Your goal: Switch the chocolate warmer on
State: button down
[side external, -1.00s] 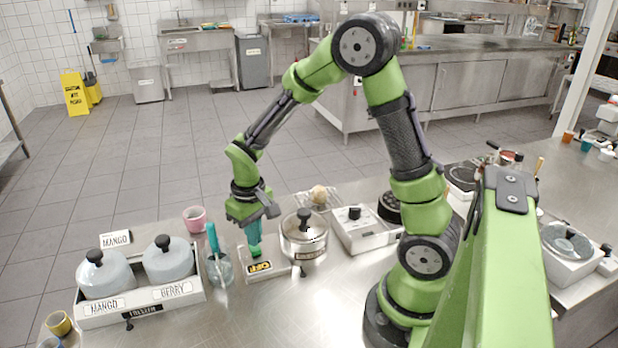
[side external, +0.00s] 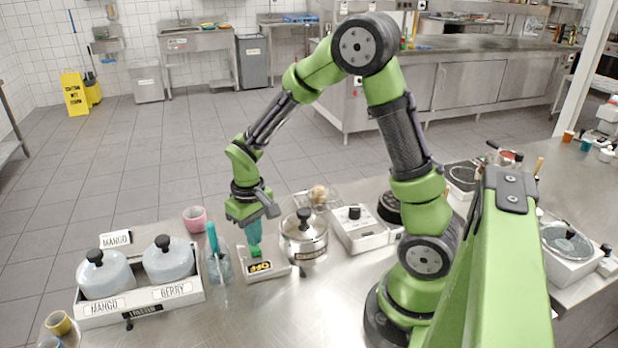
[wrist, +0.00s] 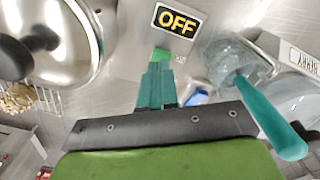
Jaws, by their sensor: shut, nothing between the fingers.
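The chocolate warmer appears to be the lidded steel pot (side external: 304,250) with a black knob and a front label too small to read. It also fills the upper left of the wrist view (wrist: 62,62). Beside it is a pale switch base (side external: 282,270) with a sign (side external: 260,267) that reads OFF, clear in the wrist view (wrist: 177,20). A bright green switch piece (side external: 256,253) sits behind the sign; it shows in the wrist view (wrist: 161,54) just beyond my fingertips. My gripper (side external: 255,243) points down over it, teal fingers shut and empty. Contact cannot be told.
A clear jug with a teal handle (side external: 212,238) stands close left of the switch base. Further left is a white holder (side external: 90,312) with two lidded tubs. A pink cup (side external: 195,219) is behind. A white appliance (side external: 362,240) stands right of the pot.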

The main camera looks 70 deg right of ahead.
jog(key=shift+f, duration=0.95)
dwell(0.4)
jog(key=shift+r, duration=3.5)
jog(key=s+a+r+t+y, duration=0.1)
jog(key=s+a+r+t, duration=0.2)
jog(key=s+r, duration=0.3)
jog(key=s+a+r+m+t+y, duration=0.1)
jog(key=s+a+r+t, duration=0.2)
jog(key=s+r, duration=0.3)
notch_tip(320, 180, up, 2)
jog(key=shift+r+t, duration=0.1)
jog(key=shift+t, duration=0.5)
